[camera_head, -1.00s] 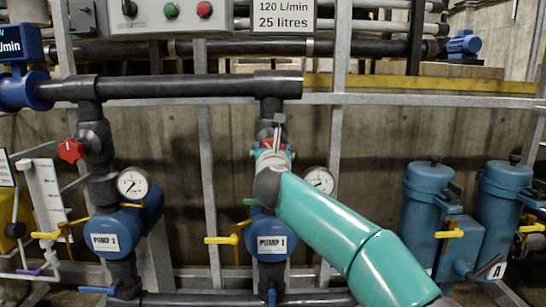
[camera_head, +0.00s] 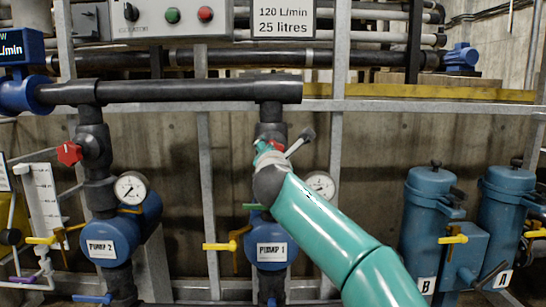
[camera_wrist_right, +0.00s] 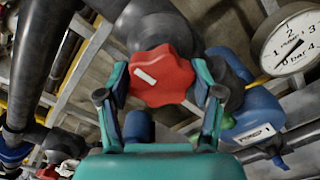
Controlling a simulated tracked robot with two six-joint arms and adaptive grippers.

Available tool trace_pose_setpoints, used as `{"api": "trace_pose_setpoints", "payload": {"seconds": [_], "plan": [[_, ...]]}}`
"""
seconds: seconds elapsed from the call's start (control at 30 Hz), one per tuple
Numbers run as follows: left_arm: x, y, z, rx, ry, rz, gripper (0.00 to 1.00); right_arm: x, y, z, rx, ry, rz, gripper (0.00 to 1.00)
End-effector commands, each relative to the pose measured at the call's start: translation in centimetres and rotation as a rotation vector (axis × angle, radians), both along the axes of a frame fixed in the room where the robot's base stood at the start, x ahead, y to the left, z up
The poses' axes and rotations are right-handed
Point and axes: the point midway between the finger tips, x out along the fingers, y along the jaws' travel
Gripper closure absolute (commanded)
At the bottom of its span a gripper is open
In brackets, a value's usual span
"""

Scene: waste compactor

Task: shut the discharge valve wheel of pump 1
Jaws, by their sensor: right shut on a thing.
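The red discharge valve wheel of pump 1 (camera_wrist_right: 162,76) is a lobed knob with a white mark on its face. In the right wrist view it sits between the two fingers of my right gripper (camera_wrist_right: 163,92), which is shut on it from both sides. In the head view my right gripper (camera_head: 278,150) is at the pipe above pump 1 (camera_head: 271,230), and my wrist hides most of the wheel. The blue pump carries a "PUMP 1" label (camera_head: 271,252). My left gripper is not in view.
A pressure gauge (camera_head: 319,186) stands close right of my wrist. A yellow-handled valve (camera_head: 225,242) is low left of pump 1. Pump 2 (camera_head: 104,236) with its own red wheel (camera_head: 69,153) is further left. Grey frame posts (camera_head: 337,130) stand near my arm.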

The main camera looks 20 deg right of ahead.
Motion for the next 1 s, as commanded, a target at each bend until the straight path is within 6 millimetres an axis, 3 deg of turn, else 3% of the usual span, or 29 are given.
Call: {"api": "trace_pose_setpoints", "payload": {"seconds": [0.03, 0.47, 0.5, 0.63, 1.0], "plan": [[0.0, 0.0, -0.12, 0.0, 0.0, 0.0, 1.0, 0.23, 0.15, -0.89, 0.009, 0.014, -0.001, 0.69], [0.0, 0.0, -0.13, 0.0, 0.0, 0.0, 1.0, 0.22, 0.13, -0.83, 0.02, 0.011, -0.001, 0.69], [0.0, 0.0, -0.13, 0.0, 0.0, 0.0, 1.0, 0.22, 0.12, -0.83, 0.02, 0.011, -0.001, 0.29], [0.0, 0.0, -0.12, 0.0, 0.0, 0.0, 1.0, 0.18, 0.09, -0.66, 0.018, 0.007, -0.001, 0.09], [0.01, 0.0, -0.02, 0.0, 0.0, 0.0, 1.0, -0.03, 0.05, -0.17, 0.017, 0.0, 0.0, 0.09]]}}
